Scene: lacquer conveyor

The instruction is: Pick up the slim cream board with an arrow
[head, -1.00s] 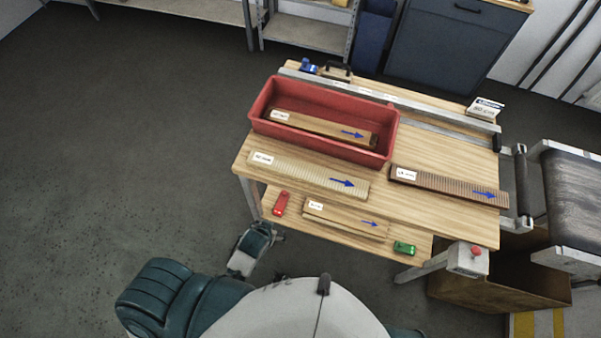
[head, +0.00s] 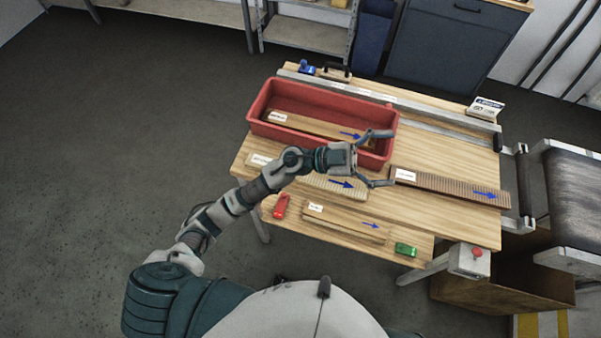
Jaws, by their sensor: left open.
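The slim cream board (head: 324,186) is ribbed, with a white label at its left end and a blue arrow at its right. It lies along the front of the wooden table, in front of the red bin. My left gripper (head: 384,158) is open and empty, its fingers spread to the right, over the area between the bin's right front corner and the board's right end. My left forearm hides part of the board's middle. I cannot tell how high the gripper is above the table. My right gripper is not in view.
The red bin (head: 258,114) holds a brown arrow board (head: 310,124). A dark brown ribbed board (head: 440,183) lies at the right. A lower front shelf bears tan boards (head: 335,219), a red item (head: 281,206) and a green item (head: 405,249). A metal rail (head: 440,120) runs along the back.

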